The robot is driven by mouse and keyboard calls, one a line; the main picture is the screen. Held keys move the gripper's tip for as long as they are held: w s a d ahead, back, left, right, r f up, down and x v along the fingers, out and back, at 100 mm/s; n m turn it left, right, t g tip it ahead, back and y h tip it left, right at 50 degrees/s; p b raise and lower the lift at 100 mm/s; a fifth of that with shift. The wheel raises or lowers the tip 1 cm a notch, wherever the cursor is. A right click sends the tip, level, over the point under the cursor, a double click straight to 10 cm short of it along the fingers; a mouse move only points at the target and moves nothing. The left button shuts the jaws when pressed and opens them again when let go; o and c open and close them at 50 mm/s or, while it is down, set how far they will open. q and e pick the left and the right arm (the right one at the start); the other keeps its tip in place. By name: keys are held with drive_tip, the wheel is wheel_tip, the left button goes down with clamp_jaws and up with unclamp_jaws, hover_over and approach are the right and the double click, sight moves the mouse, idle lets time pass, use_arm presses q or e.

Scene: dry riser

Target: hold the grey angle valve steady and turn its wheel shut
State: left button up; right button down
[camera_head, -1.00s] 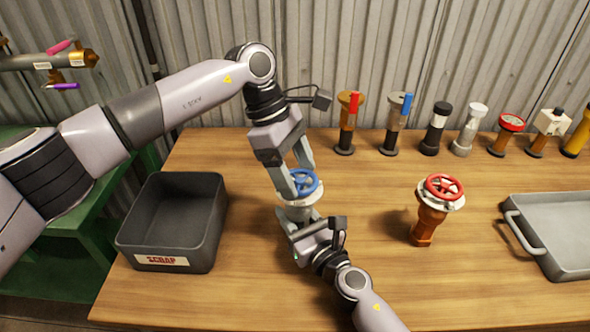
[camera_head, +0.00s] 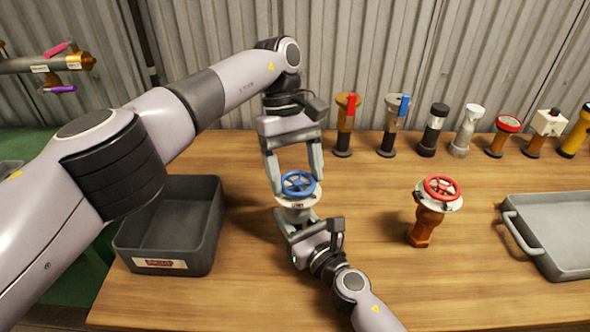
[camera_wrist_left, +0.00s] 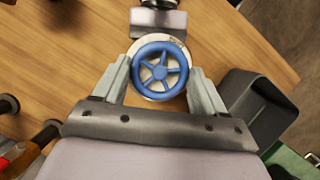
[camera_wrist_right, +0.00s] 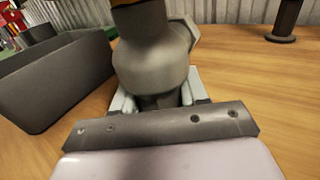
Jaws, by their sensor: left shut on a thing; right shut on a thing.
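The grey angle valve (camera_head: 297,214) stands upright on the wooden table with a blue wheel (camera_head: 298,184) on top. My left gripper (camera_head: 298,190) reaches down from above, its two fingers on opposite sides of the blue wheel and shut on its rim. The left wrist view shows the wheel (camera_wrist_left: 160,70) between the fingertips. My right gripper (camera_head: 292,232) comes in from the front, low down, and is shut on the valve body. The right wrist view shows the grey body (camera_wrist_right: 152,60) between its fingers, whose tips are partly hidden behind it.
A dark scrap bin (camera_head: 172,226) stands to the left. An orange valve with a red wheel (camera_head: 441,188) stands to the right, and a grey tray (camera_head: 550,235) lies beyond it. Several fittings, including a black one (camera_head: 432,132), line the back of the table.

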use_arm(q)
drive_tip(key=shift+w, duration=0.1)
idle(0.3)
drive_tip(key=o, duration=1)
drive_tip(key=shift+o, duration=0.2)
